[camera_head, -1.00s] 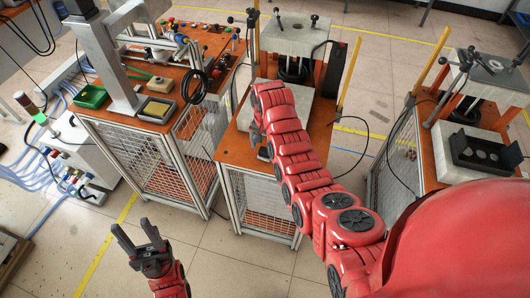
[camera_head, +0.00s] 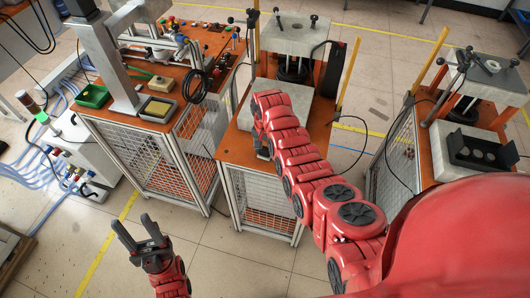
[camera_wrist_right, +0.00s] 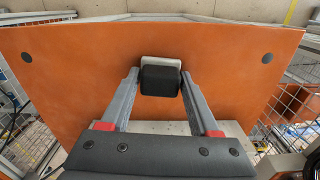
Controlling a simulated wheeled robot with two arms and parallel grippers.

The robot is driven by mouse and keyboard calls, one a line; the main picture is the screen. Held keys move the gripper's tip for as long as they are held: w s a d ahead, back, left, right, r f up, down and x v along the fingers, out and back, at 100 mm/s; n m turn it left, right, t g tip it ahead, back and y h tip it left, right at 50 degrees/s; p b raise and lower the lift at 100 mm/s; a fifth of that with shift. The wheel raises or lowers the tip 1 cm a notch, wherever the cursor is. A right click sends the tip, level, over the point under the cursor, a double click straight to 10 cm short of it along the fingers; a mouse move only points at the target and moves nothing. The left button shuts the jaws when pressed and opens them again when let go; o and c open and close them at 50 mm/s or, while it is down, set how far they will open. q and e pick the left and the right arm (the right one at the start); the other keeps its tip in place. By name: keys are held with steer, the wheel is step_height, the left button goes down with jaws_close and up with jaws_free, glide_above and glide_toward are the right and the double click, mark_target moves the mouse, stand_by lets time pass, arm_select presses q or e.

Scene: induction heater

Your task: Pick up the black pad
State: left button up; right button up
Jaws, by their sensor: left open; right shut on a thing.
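The black pad (camera_wrist_right: 160,81) is a small dark block between the fingertips of my right gripper (camera_wrist_right: 160,84) in the right wrist view. That gripper is shut on it, with one finger at each side. A pale edge (camera_wrist_right: 160,60) shows just beyond the pad. An orange table top (camera_wrist_right: 75,75) lies behind it; I cannot tell whether the pad touches it. In the head view the right gripper and the pad are mostly hidden by my right arm, over the middle orange table (camera_head: 232,143). My left gripper (camera_head: 138,232) is open and empty above the floor.
A press with a pale top block (camera_head: 295,35) stands at the back of the middle table. Another press with a black tray (camera_head: 487,152) is at the right.

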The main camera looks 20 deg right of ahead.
mark_target(265, 149)
steer(key=c, duration=0.4)
steer(key=shift+r, duration=0.1)
steer(key=shift+w+r+b, duration=0.1)
steer(key=shift+r+b, duration=0.3)
steer(key=shift+r, duration=0.05)
step_height(265, 149, up, 4)
steer(key=shift+f+b, duration=0.15)
steer(key=shift+b, duration=0.85)
step_height(265, 149, up, 4)
steer(key=shift+r+p, duration=0.2)
steer(key=shift+p, duration=0.8)
steer(key=shift+r+p, duration=0.45)
steer(key=shift+r, duration=0.05)
steer(key=shift+f, duration=0.1)
